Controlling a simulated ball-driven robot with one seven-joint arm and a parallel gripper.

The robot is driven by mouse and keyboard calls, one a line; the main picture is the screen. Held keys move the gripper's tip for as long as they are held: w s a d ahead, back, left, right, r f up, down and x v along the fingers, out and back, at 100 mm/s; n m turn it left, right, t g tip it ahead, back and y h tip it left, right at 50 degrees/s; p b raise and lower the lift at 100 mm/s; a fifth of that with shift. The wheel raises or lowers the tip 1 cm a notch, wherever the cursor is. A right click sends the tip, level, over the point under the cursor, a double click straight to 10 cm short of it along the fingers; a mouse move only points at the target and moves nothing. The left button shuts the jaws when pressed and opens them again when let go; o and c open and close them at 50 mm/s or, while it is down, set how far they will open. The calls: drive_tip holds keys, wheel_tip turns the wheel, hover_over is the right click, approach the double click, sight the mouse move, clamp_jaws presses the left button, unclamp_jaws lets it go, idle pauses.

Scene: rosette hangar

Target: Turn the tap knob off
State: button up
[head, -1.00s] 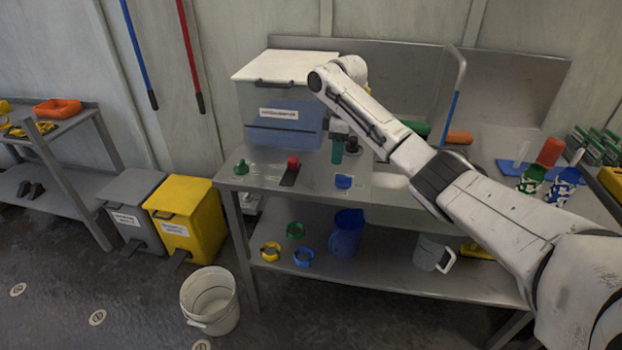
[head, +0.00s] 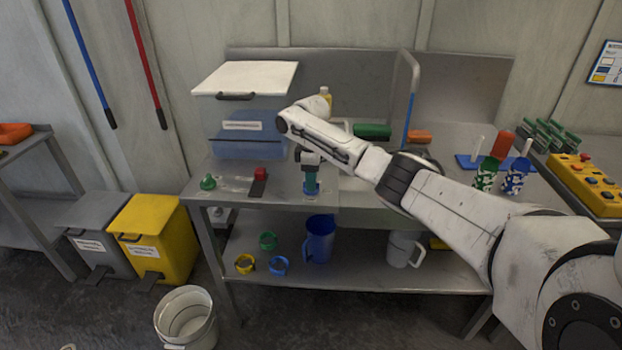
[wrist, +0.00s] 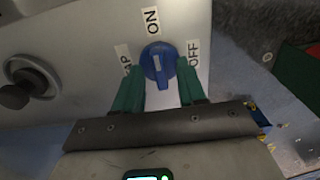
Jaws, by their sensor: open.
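The blue tap knob (wrist: 157,64) sits on a grey panel in the wrist view. Labels around it read ON at the top, OFF at the right and TAP at the left. A pale mark shows on its raised bar, which runs roughly up and down in the picture, nearer ON than OFF. My gripper (wrist: 159,80) is open, with one green finger on each side of the knob's lower part. I cannot tell whether the fingers touch it. In the head view my gripper (head: 311,185) points down over the blue knob (head: 311,188), mostly hiding it.
A red knob (head: 261,174) and a green knob (head: 208,183) stand left on the counter. Cups and rings are on the lower shelf. A dark knob (wrist: 18,95) is left in the wrist view.

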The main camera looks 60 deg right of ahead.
drive_tip(key=shift+f, duration=0.2)
clamp_jaws()
idle(0.3)
